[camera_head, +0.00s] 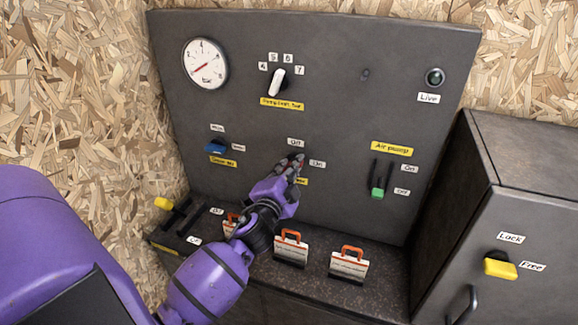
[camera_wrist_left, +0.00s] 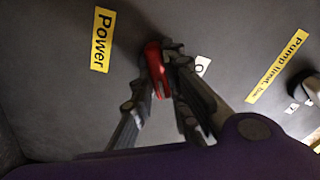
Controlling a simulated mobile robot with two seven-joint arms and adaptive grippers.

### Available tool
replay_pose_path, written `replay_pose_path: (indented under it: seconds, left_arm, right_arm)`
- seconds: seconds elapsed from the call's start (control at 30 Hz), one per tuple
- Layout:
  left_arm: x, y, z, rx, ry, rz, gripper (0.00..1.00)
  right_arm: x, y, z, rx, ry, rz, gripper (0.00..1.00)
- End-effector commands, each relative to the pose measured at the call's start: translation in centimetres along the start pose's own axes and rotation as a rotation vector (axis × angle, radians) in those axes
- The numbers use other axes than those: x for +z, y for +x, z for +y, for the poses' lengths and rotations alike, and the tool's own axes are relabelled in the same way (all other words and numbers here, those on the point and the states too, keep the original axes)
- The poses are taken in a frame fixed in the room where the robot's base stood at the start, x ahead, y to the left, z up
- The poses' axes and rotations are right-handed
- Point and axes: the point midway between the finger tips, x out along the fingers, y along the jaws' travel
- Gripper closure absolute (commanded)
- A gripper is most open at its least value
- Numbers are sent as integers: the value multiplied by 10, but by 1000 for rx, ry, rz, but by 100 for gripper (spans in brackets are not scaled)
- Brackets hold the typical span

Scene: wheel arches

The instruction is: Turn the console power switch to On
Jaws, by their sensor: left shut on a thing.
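The dark console panel (camera_head: 340,110) faces me. Its red power switch (camera_head: 299,167) is mostly hidden by my left gripper (camera_head: 296,161). An Off label (camera_head: 295,142) is above the switch and an On label (camera_head: 317,163) is to its right. In the left wrist view, the fingers of my left gripper (camera_wrist_left: 160,60) are closed around the red switch handle (camera_wrist_left: 155,63), beside the yellow Power label (camera_wrist_left: 102,40). Which label the handle points at is hard to tell. My right gripper is not in view.
A pump limit knob (camera_head: 277,83) and a dial gauge (camera_head: 205,64) sit above. A green air pump slider (camera_head: 377,193) is to the right. Orange-handled items (camera_head: 291,247) stand on the ledge below. A cabinet with a yellow latch (camera_head: 499,267) stands at right.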

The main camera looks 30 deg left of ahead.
Motion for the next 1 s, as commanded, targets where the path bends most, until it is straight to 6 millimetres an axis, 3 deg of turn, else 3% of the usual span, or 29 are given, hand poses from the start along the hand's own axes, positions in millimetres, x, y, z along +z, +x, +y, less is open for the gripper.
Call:
replay_pose_path:
  seconds: [0.5, 1.0]
  left_arm:
    - [-1, 1, 1, -3, 414, 2, 100]
    - [0, 0, 4, -1, 550, 2, 100]
  right_arm:
    - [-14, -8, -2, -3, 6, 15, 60]
    - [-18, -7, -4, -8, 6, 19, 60]
